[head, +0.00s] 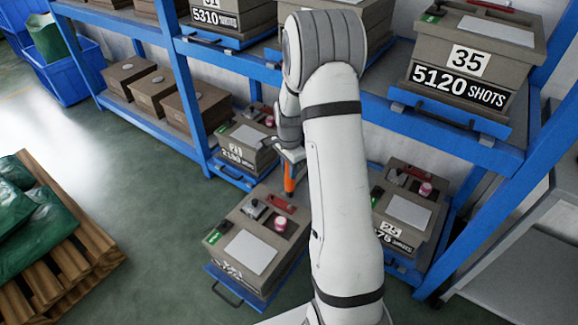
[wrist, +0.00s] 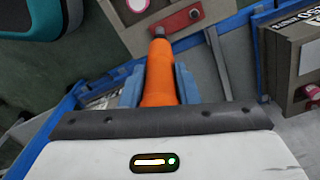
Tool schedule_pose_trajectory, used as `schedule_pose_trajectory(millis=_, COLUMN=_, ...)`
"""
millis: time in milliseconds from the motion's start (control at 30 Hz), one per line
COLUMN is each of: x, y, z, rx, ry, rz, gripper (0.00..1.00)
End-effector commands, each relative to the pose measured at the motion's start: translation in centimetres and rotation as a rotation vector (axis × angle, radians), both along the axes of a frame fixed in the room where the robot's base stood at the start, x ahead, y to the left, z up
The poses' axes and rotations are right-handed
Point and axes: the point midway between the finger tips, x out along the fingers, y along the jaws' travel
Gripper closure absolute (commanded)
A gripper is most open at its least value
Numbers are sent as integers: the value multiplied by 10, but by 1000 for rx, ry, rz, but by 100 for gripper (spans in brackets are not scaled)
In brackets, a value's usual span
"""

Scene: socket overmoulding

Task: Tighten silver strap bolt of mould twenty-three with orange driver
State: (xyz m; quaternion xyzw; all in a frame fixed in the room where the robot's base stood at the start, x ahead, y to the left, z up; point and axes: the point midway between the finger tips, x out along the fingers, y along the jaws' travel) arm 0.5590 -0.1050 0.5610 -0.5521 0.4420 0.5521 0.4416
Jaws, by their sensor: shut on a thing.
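My gripper (wrist: 158,88) is shut on the orange driver (wrist: 158,72); the blue-grey fingers flank its body. In the head view the driver (head: 289,180) hangs below my wrist, above the far right part of the pulled-out mould (head: 237,225). That mould's number is too slanted to read, but it stands between moulds 21 and 25. A red strap (head: 281,203) lies on its top. Whether the tip touches anything is unclear.
Mould 21 (head: 245,140) sits behind on the lower shelf, and mould 25 (head: 405,205) stands to the right. Mould 35 (head: 470,55) is on the upper blue rack shelf. A pallet with green sacks (head: 35,220) lies at left. The floor between is clear.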

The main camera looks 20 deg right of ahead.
Motion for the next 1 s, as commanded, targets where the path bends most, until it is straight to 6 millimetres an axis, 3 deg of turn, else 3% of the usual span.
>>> schedule_pose_trajectory(millis=600, x=0, y=-1, z=-49, rx=-1, ry=-1, rz=-1, gripper=100)
schedule_pose_trajectory(millis=1000, x=0, y=-1, z=-53, rx=-1, ry=-1, rz=-1, gripper=100)
